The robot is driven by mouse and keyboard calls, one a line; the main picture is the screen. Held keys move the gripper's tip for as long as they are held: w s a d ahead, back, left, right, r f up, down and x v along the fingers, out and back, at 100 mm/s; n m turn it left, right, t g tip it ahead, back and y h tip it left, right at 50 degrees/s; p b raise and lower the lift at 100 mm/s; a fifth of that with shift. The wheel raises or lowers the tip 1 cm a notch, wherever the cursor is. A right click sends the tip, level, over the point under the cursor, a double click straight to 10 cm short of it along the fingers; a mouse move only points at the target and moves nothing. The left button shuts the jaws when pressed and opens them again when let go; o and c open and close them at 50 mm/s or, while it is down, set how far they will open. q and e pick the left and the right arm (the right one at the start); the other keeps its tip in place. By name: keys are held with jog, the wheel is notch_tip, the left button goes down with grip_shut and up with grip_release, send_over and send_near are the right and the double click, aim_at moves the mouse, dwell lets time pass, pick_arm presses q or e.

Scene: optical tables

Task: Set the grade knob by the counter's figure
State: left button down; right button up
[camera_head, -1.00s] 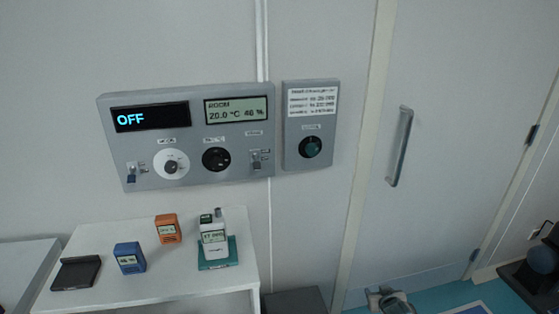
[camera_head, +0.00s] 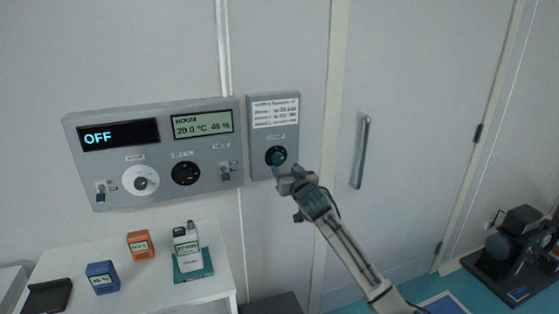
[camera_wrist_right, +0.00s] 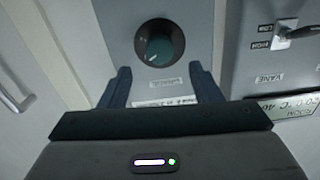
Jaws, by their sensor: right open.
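The grade knob is the dark teal round knob (camera_head: 276,156) on the small grey right-hand panel (camera_head: 259,111). The wrist view shows the knob (camera_wrist_right: 160,45) with a pale mark on its rim. My right gripper (camera_head: 283,173) is open just in front of and below the knob. In the wrist view its two fingers (camera_wrist_right: 161,70) are spread, with the knob ahead of the gap and not gripped. The white counter (camera_head: 187,250) stands on a teal base on the shelf; its lit figure is too small to read surely. My left gripper is out of view.
A large grey panel (camera_head: 152,195) to the left has an OFF display (camera_head: 120,134), a room display, knobs and toggle switches. A printed label (camera_head: 275,113) sits above the knob. An orange box (camera_head: 141,245) and blue box (camera_head: 102,278) stand on the shelf. A door handle (camera_head: 360,152) is to the right.

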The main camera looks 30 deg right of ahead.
aim_at(279, 160)
jog(key=shift+p+x, duration=0.7)
jog(key=shift+x, duration=2)
jog(key=shift+s, duration=0.1)
jog(key=shift+c, duration=0.3)
jog(key=c, duration=0.9)
